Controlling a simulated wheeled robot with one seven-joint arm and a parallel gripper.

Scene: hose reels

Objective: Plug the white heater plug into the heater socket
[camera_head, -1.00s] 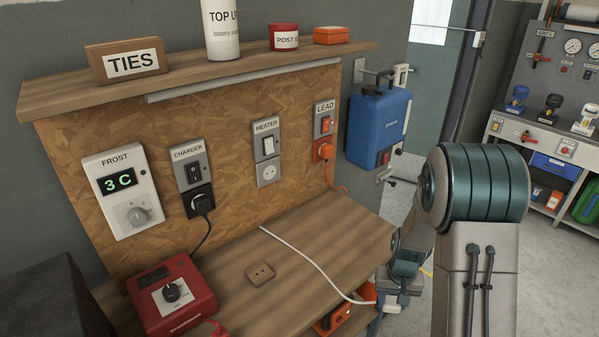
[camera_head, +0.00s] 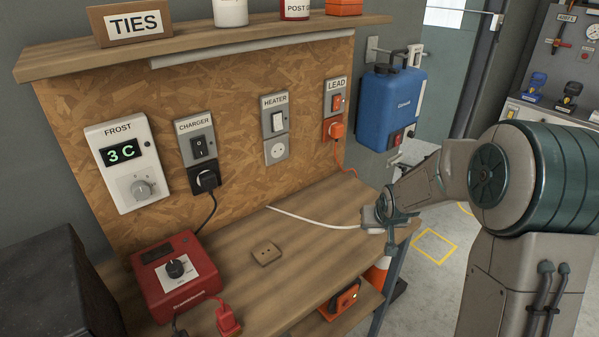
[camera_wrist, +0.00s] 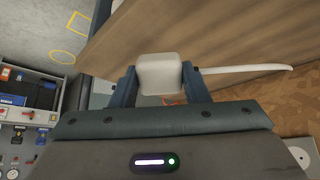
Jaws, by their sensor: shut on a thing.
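My gripper (camera_head: 388,219) is at the right end of the wooden bench, a little above its edge. In the wrist view my gripper (camera_wrist: 160,88) is shut on the white heater plug (camera_wrist: 159,72), which sits between the two fingers. Its white cord (camera_head: 312,219) runs left across the bench top; the plug's prongs are hidden.
The LEAD socket (camera_head: 335,130) to the right holds an orange plug. The CHARGER socket (camera_head: 205,180) to the left holds a black plug. A red charger box (camera_head: 178,272) and a brown wooden outlet (camera_head: 266,252) are on the bench. A shelf (camera_head: 200,50) overhangs the board.

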